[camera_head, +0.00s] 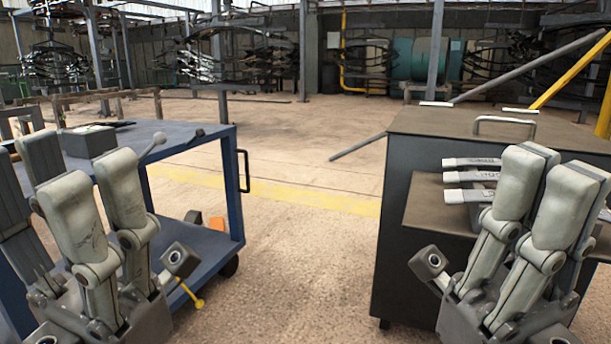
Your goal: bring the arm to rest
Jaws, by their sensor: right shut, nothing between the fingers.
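My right gripper (543,175) is at the lower right, in front of the dark cabinet (440,128). Its pale grey fingers point up and are shut with nothing between them. My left gripper (95,190) is at the lower left, in front of the blue cart (190,150). Its fingers also point up.
Several light-coloured strips (470,162) lie on the cabinet's lower shelf, partly hidden by my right gripper. A grey box (88,141) stands on the cart. Open floor (290,240) lies between cart and cabinet. A grey pole (357,147) slants behind the cabinet.

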